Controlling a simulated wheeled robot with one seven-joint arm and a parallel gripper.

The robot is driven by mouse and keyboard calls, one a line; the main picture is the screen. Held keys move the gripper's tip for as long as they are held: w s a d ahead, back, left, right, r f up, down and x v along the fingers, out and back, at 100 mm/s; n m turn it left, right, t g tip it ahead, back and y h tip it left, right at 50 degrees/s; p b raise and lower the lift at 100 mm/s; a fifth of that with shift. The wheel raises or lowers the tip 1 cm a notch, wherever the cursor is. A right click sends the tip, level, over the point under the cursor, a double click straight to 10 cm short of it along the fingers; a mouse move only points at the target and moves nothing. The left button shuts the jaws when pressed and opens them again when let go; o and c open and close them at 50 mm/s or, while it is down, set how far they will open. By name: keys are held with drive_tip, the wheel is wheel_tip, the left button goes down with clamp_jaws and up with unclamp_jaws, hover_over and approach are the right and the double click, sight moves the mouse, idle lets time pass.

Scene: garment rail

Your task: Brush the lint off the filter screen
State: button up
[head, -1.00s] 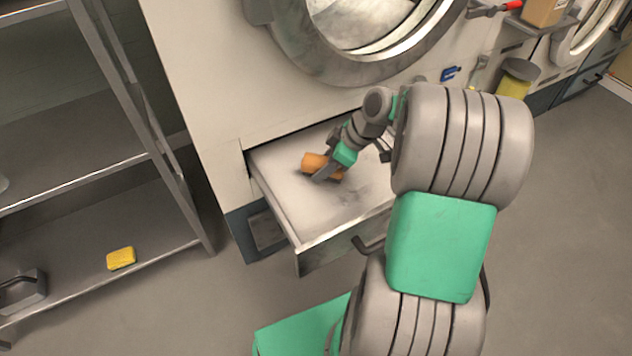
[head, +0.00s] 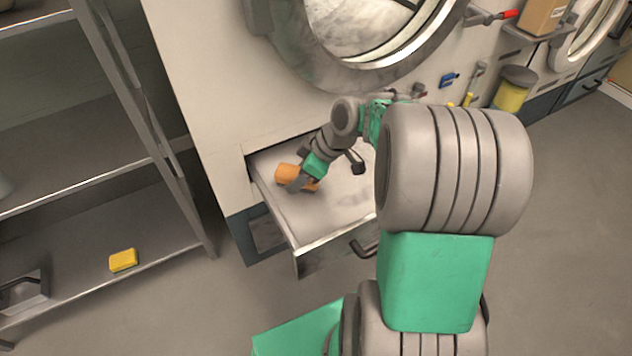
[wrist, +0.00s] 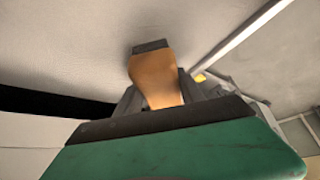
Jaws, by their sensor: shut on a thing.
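The filter screen (head: 335,211) is the pale, flat surface in the pulled-out drawer below the round dryer door. My gripper (head: 303,184) is over the left part of the screen, shut on an orange-handled brush (head: 286,172). In the wrist view the orange handle (wrist: 155,78) sits between my gripper's fingers (wrist: 160,100), with a dark end beyond it against the pale screen (wrist: 80,40). The bristles are hidden, so I cannot tell if they touch the screen. The right part of the screen is hidden behind my arm.
A metal shelf rack (head: 70,225) stands at the left with a yellow sponge (head: 123,260) on its low shelf. The dryer door (head: 330,70) is above the drawer. A yellow jar (head: 511,92) and a cardboard box (head: 545,14) are at the right. The drawer's metal front edge (head: 335,240) sticks out over the floor.

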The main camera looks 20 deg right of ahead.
drive_tip(key=shift+r+p, duration=1.95)
drive_tip(key=shift+r, duration=0.9)
